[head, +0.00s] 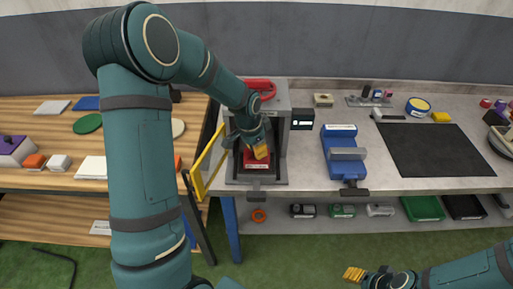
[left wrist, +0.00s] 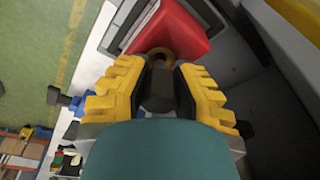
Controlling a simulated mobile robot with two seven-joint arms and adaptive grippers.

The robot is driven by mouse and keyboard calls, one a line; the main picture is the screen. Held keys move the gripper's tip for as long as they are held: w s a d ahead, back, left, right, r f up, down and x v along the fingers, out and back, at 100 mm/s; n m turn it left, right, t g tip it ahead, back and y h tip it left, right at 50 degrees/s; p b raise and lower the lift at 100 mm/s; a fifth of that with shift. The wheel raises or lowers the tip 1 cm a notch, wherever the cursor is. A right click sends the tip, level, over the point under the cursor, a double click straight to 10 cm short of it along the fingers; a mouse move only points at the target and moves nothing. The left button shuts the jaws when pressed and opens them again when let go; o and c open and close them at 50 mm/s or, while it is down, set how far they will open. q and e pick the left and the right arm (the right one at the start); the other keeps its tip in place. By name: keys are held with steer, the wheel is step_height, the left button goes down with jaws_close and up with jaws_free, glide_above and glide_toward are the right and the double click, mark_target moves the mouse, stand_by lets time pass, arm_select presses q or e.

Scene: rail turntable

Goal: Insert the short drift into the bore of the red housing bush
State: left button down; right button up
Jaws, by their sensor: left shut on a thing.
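The red housing (head: 264,162) sits inside the grey press frame (head: 283,140). It shows at the top of the left wrist view (left wrist: 178,28), with a bronze-brown bush (left wrist: 161,53) in its near face. My left gripper (head: 260,151) is inside the press, right at the housing. In the left wrist view, its yellow fingers (left wrist: 160,88) are shut on the dark short drift (left wrist: 158,92). The drift's far end lies close to the bush; I cannot tell whether it has entered the bore. My right gripper (head: 355,273) is low at the right, away from the bench, its finger gap unclear.
A yellow-framed guard (head: 206,162) stands open at the press's left side. A red handle (head: 262,88) is at the press top. A blue vise (head: 344,152) and a black mat (head: 435,150) are to the right. A wooden table (head: 60,179) is at the left.

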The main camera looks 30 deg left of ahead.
arm_select(q)
steer(key=shift+f+b, duration=0.35)
steer(key=shift+f, duration=0.2)
steer(key=c, duration=0.8)
jaws_free()
steer(key=shift+c, duration=0.2)
steer(key=shift+r, duration=0.15)
step_height(320, 180, up, 12)
steer(key=s+a, duration=0.1)
steer(key=s, duration=0.1)
steer(key=shift+f, duration=0.2)
steer(key=shift+s, duration=0.1)
